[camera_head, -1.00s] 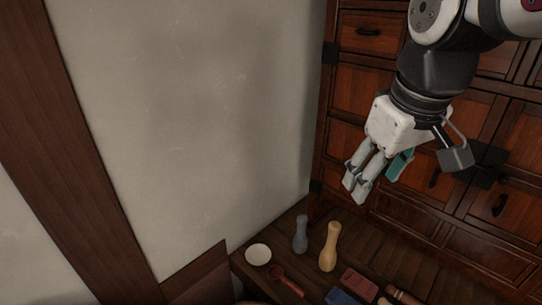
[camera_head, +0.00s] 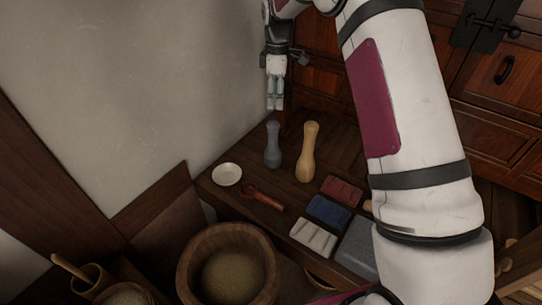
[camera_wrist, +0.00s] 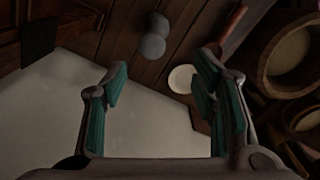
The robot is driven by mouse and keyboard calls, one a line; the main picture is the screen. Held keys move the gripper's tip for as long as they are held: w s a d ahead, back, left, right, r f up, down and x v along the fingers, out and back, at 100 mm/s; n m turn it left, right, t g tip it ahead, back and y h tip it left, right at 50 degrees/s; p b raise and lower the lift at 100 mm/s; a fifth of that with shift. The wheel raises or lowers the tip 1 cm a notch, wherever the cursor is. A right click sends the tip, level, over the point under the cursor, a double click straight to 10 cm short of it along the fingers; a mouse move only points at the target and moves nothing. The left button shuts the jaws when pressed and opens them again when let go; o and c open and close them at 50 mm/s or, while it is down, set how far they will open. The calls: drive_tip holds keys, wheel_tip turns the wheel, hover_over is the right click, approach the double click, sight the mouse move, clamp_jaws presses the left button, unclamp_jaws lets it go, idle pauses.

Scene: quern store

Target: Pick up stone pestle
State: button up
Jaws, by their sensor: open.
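The stone pestle (camera_head: 272,145) is grey and stands upright on the dark wooden surface near the wall. In the wrist view the grey pestle (camera_wrist: 154,37) shows from above, beyond my fingertips and slightly left of centre between them. My gripper (camera_head: 275,103) is above and behind the pestle in the head view, pointing down, and apart from it. In the wrist view my gripper (camera_wrist: 160,78) has its teal-padded fingers spread wide with nothing between them.
A pale wooden pestle-like piece (camera_head: 308,152) stands close right of the pestle. A white dish (camera_head: 227,174), a reddish spoon (camera_head: 262,197) and coloured blocks (camera_head: 328,211) lie in front. A wooden tub (camera_head: 188,272) stands nearer. The wall (camera_head: 150,80) is close at left.

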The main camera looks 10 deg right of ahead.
drive_tip(key=n+b, duration=0.1)
hover_over(273, 138)
drive_tip(key=w+d, duration=0.1)
drive_tip(key=w, duration=0.1)
wheel_tip(273, 138, down, 6)
drive_tip(key=shift+f, duration=0.15)
wheel_tip(273, 138, down, 8)
drive_tip(key=b, duration=0.2)
drive_tip(key=shift+s+b, duration=0.1)
drive_tip(key=shift+b, duration=0.2)
drive_tip(key=shift+a+f+b, duration=0.2)
drive_tip(key=shift+f+b, duration=1.2)
drive_tip(key=shift+f, duration=1.4)
drive_tip(key=shift+r, duration=0.1)
drive_tip(key=c, duration=1.3)
drive_tip(key=shift+r, duration=0.1)
clamp_jaws()
